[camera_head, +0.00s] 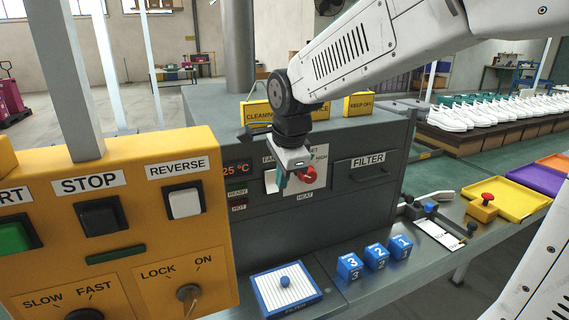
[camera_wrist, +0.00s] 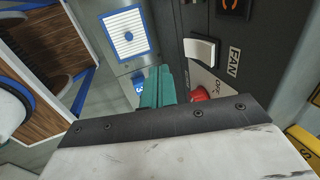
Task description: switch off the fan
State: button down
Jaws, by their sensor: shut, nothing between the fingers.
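The fan switch is a white rocker in a dark frame beside the FAN label on the grey machine's front. In the wrist view the rocker (camera_wrist: 201,50) is fully visible, ahead and right of my fingers. In the head view the rocker (camera_head: 270,181) shows just left of my gripper, partly covered by it. My gripper (camera_head: 282,180) hangs in front of the panel, between the rocker and the red heat knob (camera_head: 308,174). Its teal fingers (camera_wrist: 157,88) are together and empty.
The red knob (camera_wrist: 201,94) sits close right of my fingers. A yellow control box (camera_head: 130,255) stands at the left. A blue-framed filter (camera_head: 286,290) and blue numbered cubes (camera_head: 375,256) lie on the bench below. Yellow signs (camera_head: 358,104) stand on the machine top.

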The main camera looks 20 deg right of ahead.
aim_at(272, 182)
jog(key=w+f, duration=0.4)
jog(key=w, duration=0.1)
jog(key=shift+a+f, duration=0.1)
dwell(0.3)
